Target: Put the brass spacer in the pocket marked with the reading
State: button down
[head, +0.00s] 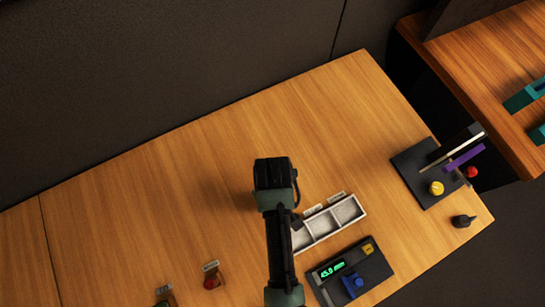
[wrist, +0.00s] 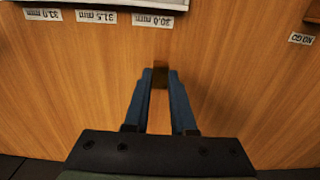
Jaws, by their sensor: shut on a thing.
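My gripper (wrist: 160,74) is shut on a small dark brown piece (wrist: 160,80) at its fingertips, apparently the brass spacer, mostly hidden by the fingers. In the head view the fingers and the spacer are hidden beneath my wrist. The pale pocket tray (head: 331,222) stands just right of my wrist, its left part covered by my arm. In the wrist view the tray (wrist: 165,4) is at the top edge, with upside-down labels that appear to read 33.0, 31.5 and 30.0 mm. A gauge box (head: 350,272) shows green digits, perhaps 45.0 mm.
A dark panel (head: 412,172) with a yellow knob and upright parts stands at right, near a black knob (head: 463,221). A red item with a label (head: 211,275) is at lower left. A NO GO label (wrist: 301,39) shows in the wrist view. The wooden table's back is clear.

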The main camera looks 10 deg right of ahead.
jog(key=shift+f, duration=1.2)
jog(key=shift+f, duration=0.1)
jog(key=c, duration=0.7)
grip_release()
jog(key=shift+c, duration=0.2)
